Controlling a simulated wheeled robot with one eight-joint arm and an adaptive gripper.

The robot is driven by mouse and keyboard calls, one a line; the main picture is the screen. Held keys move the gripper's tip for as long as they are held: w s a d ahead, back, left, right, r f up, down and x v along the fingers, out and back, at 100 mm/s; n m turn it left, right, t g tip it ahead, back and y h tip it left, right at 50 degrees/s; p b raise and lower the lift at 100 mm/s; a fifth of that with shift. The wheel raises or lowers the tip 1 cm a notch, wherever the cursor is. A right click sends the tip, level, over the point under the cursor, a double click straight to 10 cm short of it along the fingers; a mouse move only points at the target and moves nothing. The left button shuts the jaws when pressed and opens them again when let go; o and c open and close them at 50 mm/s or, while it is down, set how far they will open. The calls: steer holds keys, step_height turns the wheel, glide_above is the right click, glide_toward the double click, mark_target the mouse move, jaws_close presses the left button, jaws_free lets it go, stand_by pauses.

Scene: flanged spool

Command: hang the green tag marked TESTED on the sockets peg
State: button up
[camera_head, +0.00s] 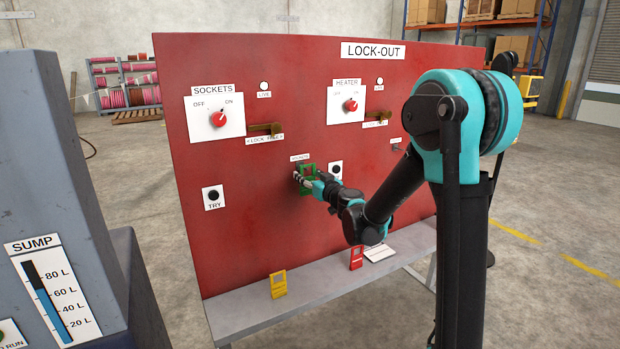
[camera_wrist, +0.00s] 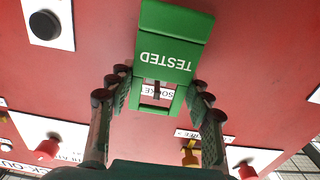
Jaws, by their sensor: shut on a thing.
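The green tag marked TESTED (camera_wrist: 172,50) is between the fingers of my gripper (camera_wrist: 160,86), which is shut on its open frame end. The wrist view is upside down. The tag (camera_head: 308,170) is at the red board, just below the small SOCKETS label (camera_head: 300,157) in the head view. My gripper (camera_head: 312,183) reaches it from the right. Through the tag's window the wrist view shows part of the label (camera_wrist: 150,92) and a dark thin upright shape, perhaps the peg. Whether the peg passes through the window, I cannot tell.
The red LOCK-OUT board (camera_head: 250,240) has red dials, brass parts and black buttons. A yellow tag (camera_head: 278,284) and a red tag (camera_head: 356,257) stand on the grey ledge (camera_head: 320,283), with a white card (camera_head: 380,253) beside them. A grey SUMP cabinet (camera_head: 50,150) is at left.

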steer(key=shift+w+a+f, duration=0.2)
steer(key=shift+w+a, duration=0.2)
steer(key=shift+w, duration=0.15)
steer(key=shift+w+a+f, duration=0.2)
steer(key=shift+w+a, duration=0.15)
steer(key=shift+w, duration=0.15)
steer(key=o, duration=1.1)
steer(key=shift+s+d, duration=0.1)
